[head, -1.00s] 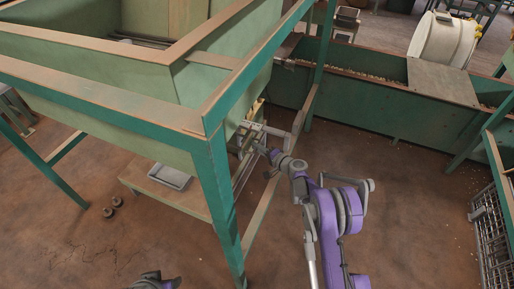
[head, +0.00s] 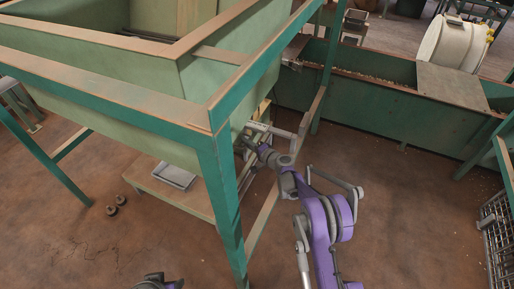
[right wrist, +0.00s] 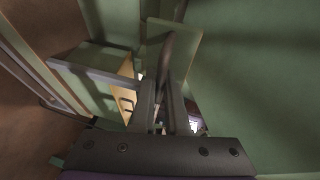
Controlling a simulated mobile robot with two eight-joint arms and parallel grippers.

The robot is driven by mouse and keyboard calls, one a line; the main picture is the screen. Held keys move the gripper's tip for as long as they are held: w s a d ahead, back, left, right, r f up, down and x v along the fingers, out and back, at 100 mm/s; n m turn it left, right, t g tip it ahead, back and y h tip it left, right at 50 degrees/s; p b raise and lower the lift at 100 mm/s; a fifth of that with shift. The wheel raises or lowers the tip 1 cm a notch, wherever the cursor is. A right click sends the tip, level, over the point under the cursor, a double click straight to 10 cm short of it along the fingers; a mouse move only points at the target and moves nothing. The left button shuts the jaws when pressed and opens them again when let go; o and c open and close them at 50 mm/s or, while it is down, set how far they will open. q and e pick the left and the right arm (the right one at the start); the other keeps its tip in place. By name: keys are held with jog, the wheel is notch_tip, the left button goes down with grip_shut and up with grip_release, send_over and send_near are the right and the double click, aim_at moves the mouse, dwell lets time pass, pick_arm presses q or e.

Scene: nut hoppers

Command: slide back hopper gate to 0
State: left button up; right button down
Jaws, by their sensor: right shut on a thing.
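The green hopper (head: 110,98) stands on a teal frame at the left of the head view. At its right lower side are the pale metal gate rails (head: 272,130). My right gripper (head: 243,146) reaches in there, partly hidden by the frame and my own arm. In the right wrist view its fingers (right wrist: 161,105) are shut on a dark upright gate handle (right wrist: 166,55), in front of a pale green plate (right wrist: 185,42). The gate's opening is not clearly visible. A piece of my left arm shows at the bottom edge; its fingers cannot be made out.
A teal post (head: 224,190) stands close to the left of my right arm. A low wooden shelf (head: 150,186) with a grey tray (head: 174,176) is under the hopper. A long green trough (head: 400,125) lies behind. The brown floor at right is mostly clear.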

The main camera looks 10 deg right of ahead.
jog(key=shift+w+a, duration=0.15)
jog(key=c, duration=0.9)
grip_release()
jog(key=shift+a, duration=0.1)
jog(key=p+v, duration=0.1)
jog(key=v, duration=0.9)
jog(key=shift+s+d+r+p, duration=0.1)
jog(key=shift+s+d+p, duration=0.2)
jog(key=shift+p, duration=0.1)
